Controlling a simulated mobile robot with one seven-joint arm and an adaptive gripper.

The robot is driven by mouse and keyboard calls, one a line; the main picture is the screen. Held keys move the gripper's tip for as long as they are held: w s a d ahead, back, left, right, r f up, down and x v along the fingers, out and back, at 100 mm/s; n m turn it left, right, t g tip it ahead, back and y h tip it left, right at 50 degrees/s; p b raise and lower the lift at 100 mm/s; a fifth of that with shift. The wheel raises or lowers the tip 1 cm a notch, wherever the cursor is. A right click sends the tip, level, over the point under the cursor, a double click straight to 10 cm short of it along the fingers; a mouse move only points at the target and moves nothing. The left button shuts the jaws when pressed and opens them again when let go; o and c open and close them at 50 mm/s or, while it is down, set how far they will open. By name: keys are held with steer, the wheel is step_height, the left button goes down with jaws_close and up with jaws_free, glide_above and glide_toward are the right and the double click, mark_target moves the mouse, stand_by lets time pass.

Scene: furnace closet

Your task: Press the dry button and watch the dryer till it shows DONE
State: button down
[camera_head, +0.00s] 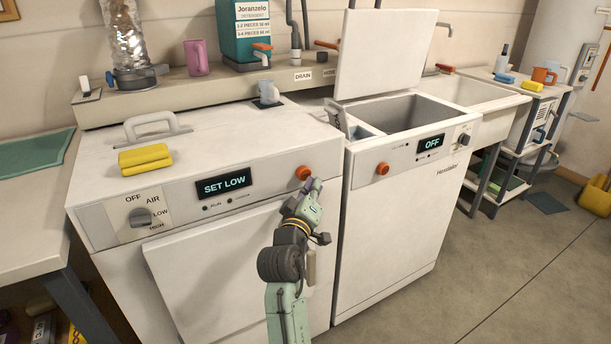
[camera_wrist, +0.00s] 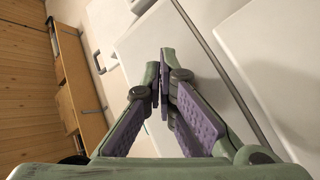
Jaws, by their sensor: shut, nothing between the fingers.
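The dryer (camera_head: 100,226) is the left white machine, and its display (camera_head: 223,185) reads SET LOW. Its knob (camera_head: 141,217) sits among the marks OFF, AIR, LOW and HIGH. The orange button (camera_head: 303,172) is at the right end of its panel. My gripper (camera_head: 313,185) is shut and empty, its tips just below and right of this button in the head view. I cannot tell whether they touch it. In the wrist view my gripper (camera_wrist: 163,70) has its fingertips together, with white panels beyond; the button is not visible there.
The washer (camera_head: 390,220) to the right has an open lid (camera_head: 384,52), an OFF display and its own orange button (camera_head: 382,168).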

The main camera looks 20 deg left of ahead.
stand_by(0.7)
steer(key=shift+w+a, duration=0.25)
steer(key=shift+a, duration=0.1)
steer(key=shift+w+a, duration=0.5)
steer(key=shift+a, duration=0.15)
stand_by(1.1)
stand_by(0.4)
steer(key=shift+s+d, duration=0.8)
steer(key=shift+d, duration=0.2)
steer(key=s+d, duration=0.1)
steer(key=d, duration=0.1)
steer(key=s+d+p, duration=0.1)
steer(key=s+d, duration=0.1)
stand_by(0.8)
